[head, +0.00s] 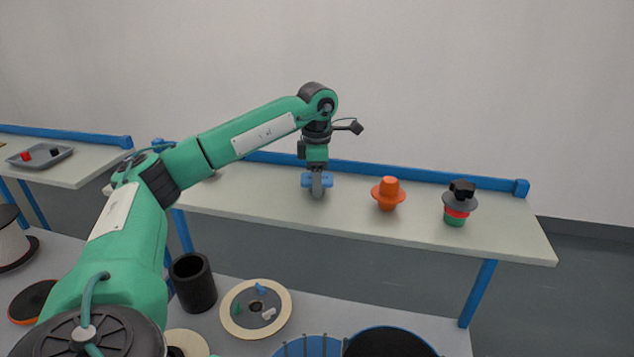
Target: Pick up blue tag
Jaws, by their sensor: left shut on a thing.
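My left gripper (317,192) points down over the far table's left-middle part, at the end of the green arm. It is shut on a small blue tag (326,180), which shows on both sides of the grey fingers. I cannot tell whether the tag touches the tabletop. Another small blue piece (261,289) lies on a round grey and cream disc (284,310) on the near surface. My right gripper is out of view.
On the far table (500,240), an orange spool-shaped part (388,194) and a grey, red and green stack with a black top (458,203) stand right of the gripper. A grey tray (62,154) is far left. A black cylinder (193,283) stands near the disc.

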